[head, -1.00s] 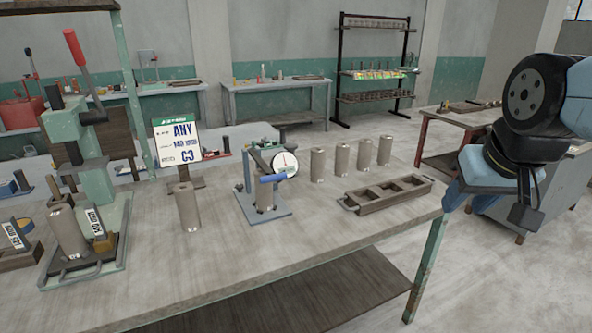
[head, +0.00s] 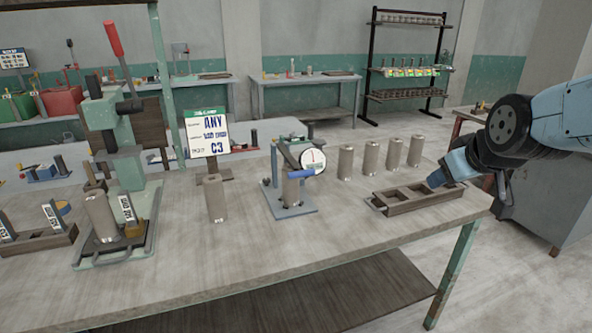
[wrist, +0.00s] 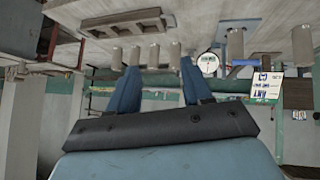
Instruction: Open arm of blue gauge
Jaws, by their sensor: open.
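The blue gauge (head: 291,200) stands on the workbench near its middle, with a blue-grey base plate and a round white dial (head: 313,161). The gauge dial also shows in the wrist view (wrist: 208,63), where the picture is upside down. My gripper (wrist: 160,80) is open and empty, its two blue fingers apart. In the head view my gripper (head: 440,178) hangs at the bench's right end, by the tray and well right of the gauge.
Several grey cylinders (head: 392,153) stand in a row right of the gauge. A brown compartment tray (head: 405,207) lies in front of them. Left are a lone cylinder (head: 215,200), a sign (head: 207,134) and a green press (head: 108,125). The bench front is clear.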

